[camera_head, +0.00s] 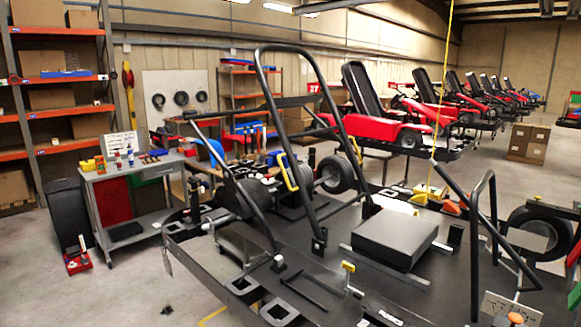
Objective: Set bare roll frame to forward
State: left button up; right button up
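The bare black roll frame (291,140) is a tall tube hoop on the dark kart chassis (340,291) in front of me. It stands raised, with its top leaning left of its feet. A crossbar (250,109) runs across it, and another dark tube slopes down on its left. A yellow handle (288,172) shows beside its left tube, and a yellow-topped lever (348,267) stands near the chassis front. A flat black box (394,237) sits right of the frame's feet. I cannot make out either of my grippers in this view.
A grey bench (132,174) with bottles and tools stands left, with a red tool tray (77,263) on the floor beside it. A smaller black hoop (483,235) and wheel (540,232) are at right. A yellow line (447,70) hangs overhead. Floor at lower left is mostly clear.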

aim_at(271, 103)
jog(key=i, duration=0.3)
jog(key=i+j+z, duration=0.15)
jog(key=z, duration=0.95)
jog(key=j+z, duration=0.75)
jog(key=j, duration=0.3)
jog(key=k, duration=0.05)
